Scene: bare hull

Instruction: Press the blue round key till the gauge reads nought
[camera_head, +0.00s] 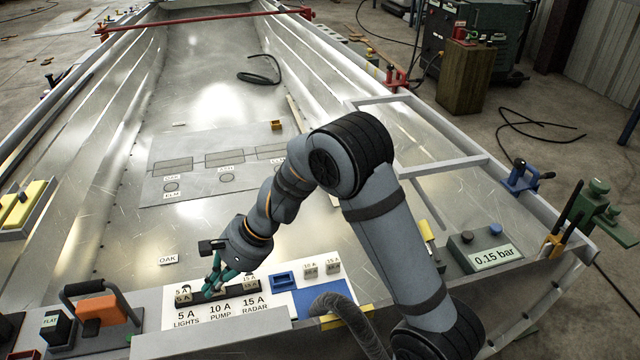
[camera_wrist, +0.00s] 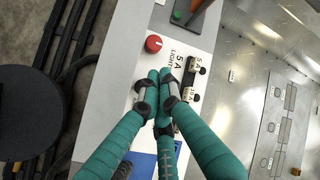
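The gauge box (camera_head: 482,251) stands at the right of the near bench in the head view; its display (camera_head: 495,257) reads 0.15 bar. The blue round key (camera_head: 495,230) is on its top, right of a dark round key (camera_head: 466,237). My gripper (camera_head: 212,290) is far to the left of the box, low over the fuse panel near the 10 A PUMP label. In the wrist view, its teal fingers (camera_wrist: 160,76) are drawn together over the white panel. I see nothing held between them, though the fingers hide part of the panel. The gauge box is not in the wrist view.
The fuse panel (camera_head: 216,311) carries labelled fuses; a blue tray (camera_head: 283,280) and spare fuses (camera_head: 321,269) lie to its right. A red knob (camera_wrist: 153,43) shows in the wrist view. My arm stands between panel and gauge box.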

